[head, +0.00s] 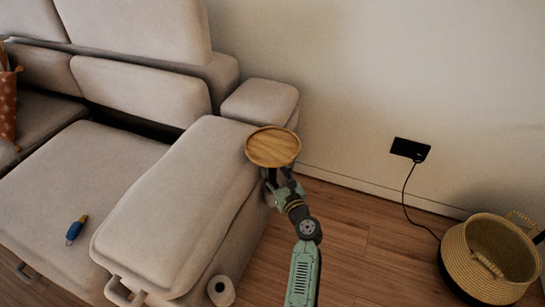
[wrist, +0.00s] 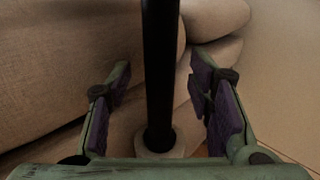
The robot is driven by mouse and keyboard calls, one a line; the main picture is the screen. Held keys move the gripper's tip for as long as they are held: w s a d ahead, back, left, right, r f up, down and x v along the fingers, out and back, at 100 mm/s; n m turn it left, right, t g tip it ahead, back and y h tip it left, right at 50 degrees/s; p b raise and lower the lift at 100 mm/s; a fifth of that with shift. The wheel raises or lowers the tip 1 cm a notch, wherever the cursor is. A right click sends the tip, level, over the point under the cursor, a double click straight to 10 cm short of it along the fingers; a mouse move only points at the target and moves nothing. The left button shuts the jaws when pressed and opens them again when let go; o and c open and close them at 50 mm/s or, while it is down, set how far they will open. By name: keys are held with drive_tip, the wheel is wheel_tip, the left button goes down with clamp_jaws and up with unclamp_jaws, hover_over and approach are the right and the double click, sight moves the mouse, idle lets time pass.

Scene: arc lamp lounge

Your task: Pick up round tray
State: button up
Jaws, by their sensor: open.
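The round tray (head: 273,146) is a light wooden disc with a raised rim, in the middle of the head view, by the corner of the sofa. It looks level and empty. My gripper (head: 277,176) is just below it in the head view, and the tray hides part of the fingers. In the wrist view my gripper (wrist: 163,95) is open, its purple-padded fingers on either side of a black upright post (wrist: 160,70) with a pale round foot. Both fingers appear apart from the post. The tray does not show there, so I cannot tell whether the post carries it.
The beige sofa (head: 180,205) fills the left side, with a blue-and-orange item (head: 76,229) on its seat. A woven basket (head: 489,256) and a black wall socket (head: 410,150) with a cable are at right. Wooden floor between is clear.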

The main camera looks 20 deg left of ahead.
drive_tip(key=shift+c, duration=0.6)
clamp_jaws()
drive_tip(key=shift+r, duration=0.1)
